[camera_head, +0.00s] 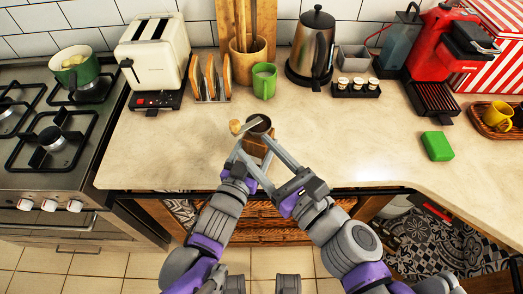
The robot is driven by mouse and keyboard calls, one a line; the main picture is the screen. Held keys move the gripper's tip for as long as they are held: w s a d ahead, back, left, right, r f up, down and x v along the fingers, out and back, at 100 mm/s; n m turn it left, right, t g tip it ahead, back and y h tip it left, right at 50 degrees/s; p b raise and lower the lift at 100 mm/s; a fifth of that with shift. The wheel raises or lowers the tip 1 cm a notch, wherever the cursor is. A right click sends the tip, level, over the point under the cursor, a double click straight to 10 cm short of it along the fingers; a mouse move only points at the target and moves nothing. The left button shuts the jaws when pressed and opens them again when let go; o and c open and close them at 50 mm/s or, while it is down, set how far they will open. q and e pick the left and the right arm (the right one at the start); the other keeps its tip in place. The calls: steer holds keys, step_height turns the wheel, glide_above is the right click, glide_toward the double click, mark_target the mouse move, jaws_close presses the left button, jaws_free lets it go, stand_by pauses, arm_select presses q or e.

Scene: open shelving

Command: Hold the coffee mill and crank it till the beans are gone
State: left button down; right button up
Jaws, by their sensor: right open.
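The coffee mill stands near the counter's front edge, with a dark round top (260,123) and a wooden body (255,147) partly hidden by my grippers. Its crank arm reaches left to a light wooden knob (235,126). My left gripper (243,152) is at the mill's front left, close to the body; its jaw opening is unclear. My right gripper (268,155) is open at the mill's front right, with one long finger reaching toward the body. I cannot tell whether either gripper touches the mill. I cannot make out beans in the dark top.
A green mug (264,80), toast rack (211,79), toaster (153,60), kettle (312,45) and jar rack (356,88) stand behind. A green block (437,146) lies right, near a red coffee machine (440,50). The stove (45,190) is left. Counter right of the mill is clear.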

steer(key=shift+s, duration=0.1)
steer(key=shift+d+n, duration=0.15)
steer(key=shift+n, duration=0.15)
steer(key=c, duration=0.5)
steer(key=n, duration=0.3)
steer(key=shift+w+d+r, duration=0.2)
steer(key=shift+d+r, duration=0.05)
steer(key=shift+d, duration=0.1)
jaws_close()
steer(key=n+g+y, duration=0.4)
steer(key=n, duration=3.2)
glide_toward(239, 127)
steer(key=x, duration=0.6)
steer(key=shift+w+a+f, duration=0.1)
steer(key=shift+w+a, duration=0.15)
steer(key=shift+a, duration=0.1)
